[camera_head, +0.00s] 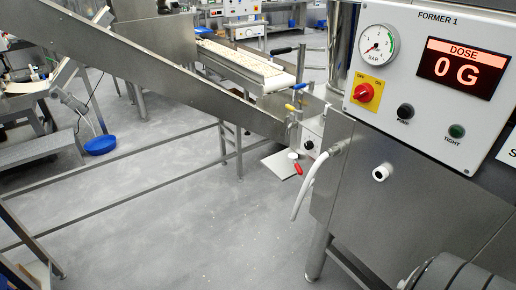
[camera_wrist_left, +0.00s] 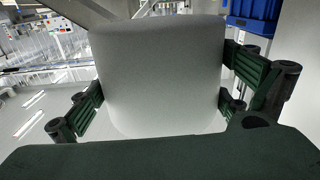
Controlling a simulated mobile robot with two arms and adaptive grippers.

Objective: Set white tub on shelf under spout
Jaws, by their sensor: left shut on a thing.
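In the left wrist view a plain whitish tub (camera_wrist_left: 160,70) fills the middle. My left gripper (camera_wrist_left: 166,92) is shut on it, with green ribbed pads on both sides. The tub's contents cannot be seen. In the head view a short white spout (camera_head: 381,172) sticks out of the steel machine front, and a white curved hose (camera_head: 304,186) hangs from a valve left of it. I cannot tell which one the task means. A small pale flat plate (camera_head: 281,164) is low behind the hose; I cannot tell whether it is the shelf. Neither gripper shows in the head view.
The former's control panel (camera_head: 440,70) reads "DOSE 0 G" at the upper right. A conveyor (camera_head: 240,62) and a long sloping steel chute (camera_head: 140,62) cross the back. Thin rails (camera_head: 110,166) run above the grey floor. A blue bowl (camera_head: 101,145) is at the left.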

